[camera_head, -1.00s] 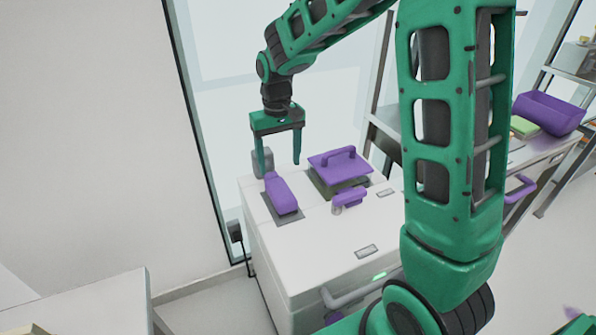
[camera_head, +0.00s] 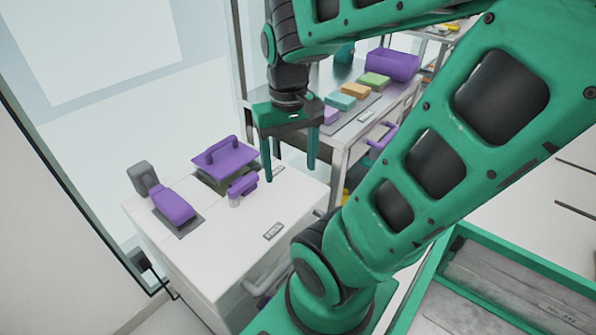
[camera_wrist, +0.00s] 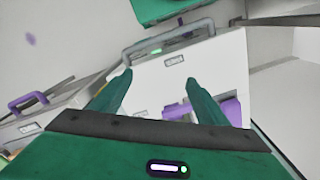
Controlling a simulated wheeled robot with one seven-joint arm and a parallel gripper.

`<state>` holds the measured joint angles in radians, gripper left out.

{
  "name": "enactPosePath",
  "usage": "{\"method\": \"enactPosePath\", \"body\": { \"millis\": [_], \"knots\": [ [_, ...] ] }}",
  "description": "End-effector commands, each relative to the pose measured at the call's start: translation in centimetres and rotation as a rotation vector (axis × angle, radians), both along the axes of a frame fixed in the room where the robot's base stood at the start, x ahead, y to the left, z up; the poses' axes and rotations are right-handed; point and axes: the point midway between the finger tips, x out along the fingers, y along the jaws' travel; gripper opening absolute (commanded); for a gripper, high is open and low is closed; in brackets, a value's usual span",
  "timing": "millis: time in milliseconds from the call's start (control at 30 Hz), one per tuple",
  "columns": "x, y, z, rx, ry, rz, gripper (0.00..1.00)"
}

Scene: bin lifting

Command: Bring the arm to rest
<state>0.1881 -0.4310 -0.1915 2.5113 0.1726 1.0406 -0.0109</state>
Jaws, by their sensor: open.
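My gripper (camera_head: 290,172) is open and empty. In the head view it points down, to the right of the purple-handled things on the white cabinet (camera_head: 235,245). My green arm fills the right of that view. In the wrist view my gripper's two green fingers (camera_wrist: 155,92) stand apart with nothing between them, and the white cabinet front with its grey handle (camera_wrist: 170,40) lies beyond them.
On the cabinet are a purple lidded bin (camera_head: 226,158), a purple block-like object (camera_head: 172,204) and a small purple-handled item (camera_head: 243,186). A shelf table (camera_head: 345,135) behind carries several coloured blocks and a purple box (camera_head: 392,65). A glass wall stands at the left.

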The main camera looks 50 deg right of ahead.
Motion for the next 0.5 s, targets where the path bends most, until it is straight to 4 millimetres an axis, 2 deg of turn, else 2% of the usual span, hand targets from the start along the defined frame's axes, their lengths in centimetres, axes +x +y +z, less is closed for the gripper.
{"method": "enactPosePath", "body": {
  "millis": [33,100,200,500],
  "knots": [
    [-1.3,-0.1,-0.1,0.006,-0.004,-0.021,0.69],
    [-2.5,0.1,-0.4,0.013,-0.004,-0.039,0.69],
    [-3.4,0.2,-0.6,0.019,-0.004,-0.053,0.69],
    [-3.6,0.2,-0.6,0.020,-0.004,-0.055,0.69]
  ]
}}
